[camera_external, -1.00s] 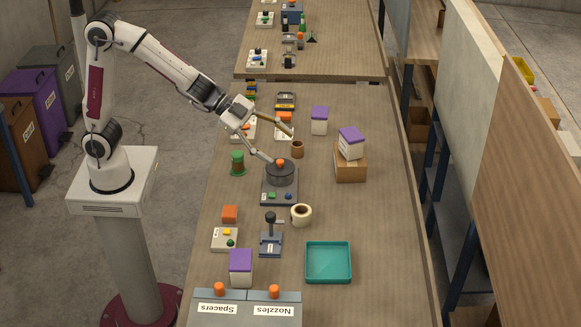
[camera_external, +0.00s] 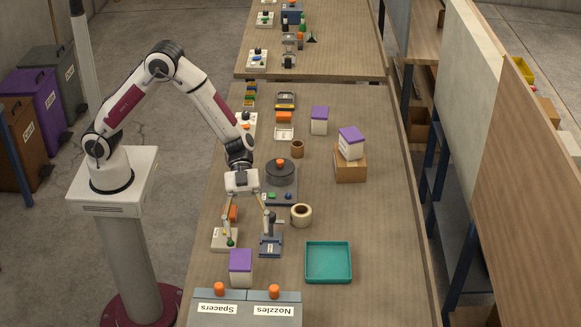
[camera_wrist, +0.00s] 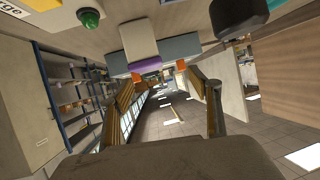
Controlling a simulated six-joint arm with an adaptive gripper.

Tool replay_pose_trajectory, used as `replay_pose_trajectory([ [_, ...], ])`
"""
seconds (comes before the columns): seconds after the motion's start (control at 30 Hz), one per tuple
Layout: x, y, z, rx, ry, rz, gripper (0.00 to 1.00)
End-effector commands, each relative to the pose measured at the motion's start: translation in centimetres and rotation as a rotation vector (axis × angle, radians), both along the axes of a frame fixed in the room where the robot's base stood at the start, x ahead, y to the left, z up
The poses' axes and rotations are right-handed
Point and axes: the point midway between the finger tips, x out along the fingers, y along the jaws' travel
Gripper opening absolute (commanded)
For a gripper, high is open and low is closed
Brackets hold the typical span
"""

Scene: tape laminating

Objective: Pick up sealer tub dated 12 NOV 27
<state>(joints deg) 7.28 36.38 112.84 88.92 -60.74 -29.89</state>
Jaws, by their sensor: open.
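Three white tubs with purple lids are in the external view. The front tub (camera_external: 240,267) stands near the bench's front edge, behind the bins. Another tub (camera_external: 319,120) stands at the back. A third tub (camera_external: 350,143) sits tilted or turned on a cardboard box (camera_external: 350,166). No date can be read on any of them. My gripper (camera_external: 248,218) is open and empty, pointing down above the bench just behind the front tub. In the wrist view, the front tub (camera_wrist: 139,41) shows beyond and between my spread fingers (camera_wrist: 163,90), apart from them.
A lever press (camera_external: 270,240) and a button box (camera_external: 225,239) stand close to my fingers. Grey bins labelled Spacers (camera_external: 217,308) and Nozzles (camera_external: 274,308) line the front. A teal tray (camera_external: 328,262) and a tape roll (camera_external: 301,215) lie to the right.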

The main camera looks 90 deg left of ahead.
Motion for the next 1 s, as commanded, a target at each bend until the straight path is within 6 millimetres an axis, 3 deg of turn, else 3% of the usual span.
replay_pose_trajectory([
  [0.3, -2.4, -1.0, -1.7, -0.037, 0.065, -0.099, 0.62],
  [0.67, -2.4, -1.1, -1.7, -0.038, 0.065, -0.101, 0.62],
  [1.0, -2.3, -3.2, -2.6, -0.038, 0.065, -0.100, 0.62],
])
